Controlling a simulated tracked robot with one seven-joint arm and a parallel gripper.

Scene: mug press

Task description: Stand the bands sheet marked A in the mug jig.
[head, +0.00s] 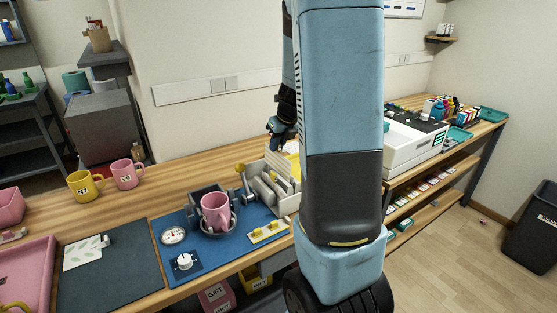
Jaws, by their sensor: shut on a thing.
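The mug jig (198,189) is a dark cradle on a blue mat, with a pink mug (215,212) sitting in it. My gripper (276,131) is behind and to the right of the jig, above a pale slotted rack (285,205) with several upright sheets or plates. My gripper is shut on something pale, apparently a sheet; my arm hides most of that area. A yellowish patch shows just below the gripper, but I cannot tell whether it is held or in the rack. No letter A or bands pattern can be read.
A leaf-patterned sheet (82,254) lies on a dark mat (115,268) at the left. Yellow (86,186) and pink (125,174) mugs stand behind. A gauge (173,235), a dial (184,262) and a yellow-ended strip (268,232) surround the jig. A white machine (408,143) stands right.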

